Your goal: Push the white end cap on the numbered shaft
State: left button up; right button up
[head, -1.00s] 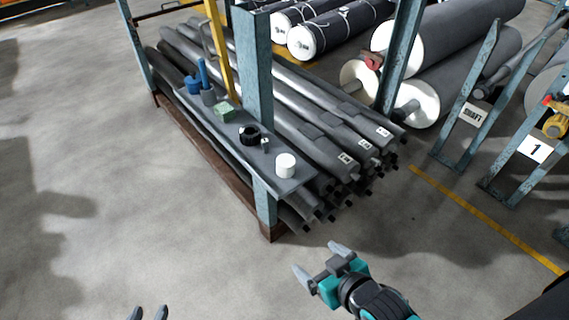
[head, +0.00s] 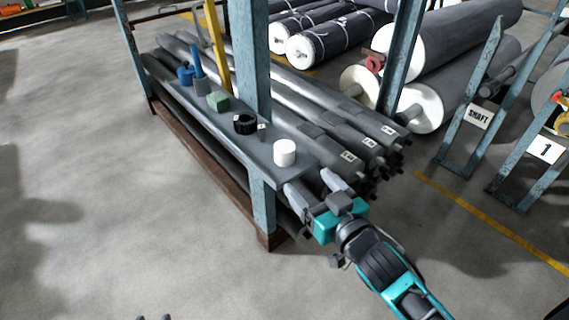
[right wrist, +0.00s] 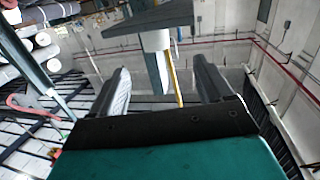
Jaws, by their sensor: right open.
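The white end cap (head: 285,152) stands upright on the front end of a narrow grey shelf (head: 306,168) in the head view. Long grey shafts (head: 312,132) lie stacked behind the shelf, with small white labels (head: 348,157) near their near ends; I cannot read the numbers. My right gripper (head: 311,186) is open and empty, its fingers just in front of and below the shelf end, apart from the cap. Its two spread fingers also show in the right wrist view (right wrist: 160,85). Only the fingertips of my left gripper (head: 153,318) show, apart, at the bottom edge.
A black ring (head: 245,124), a green block (head: 218,101) and blue tools (head: 190,74) stand along the shelf. A blue post (head: 263,210) rises beside my right gripper. Signed stands (head: 478,116) are at right. The floor at left is clear.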

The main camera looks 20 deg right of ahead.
aim_at(290, 153)
jog(key=w, duration=0.5)
jog(key=w+a, duration=0.1)
jog(key=w, duration=0.1)
jog(key=shift+w+f, duration=0.1)
jog(key=shift+w, duration=0.1)
jog(key=shift+w+b, duration=0.55)
jog(key=shift+w, duration=2.15)
jog(key=c, duration=1)
jog(key=shift+r, duration=0.2)
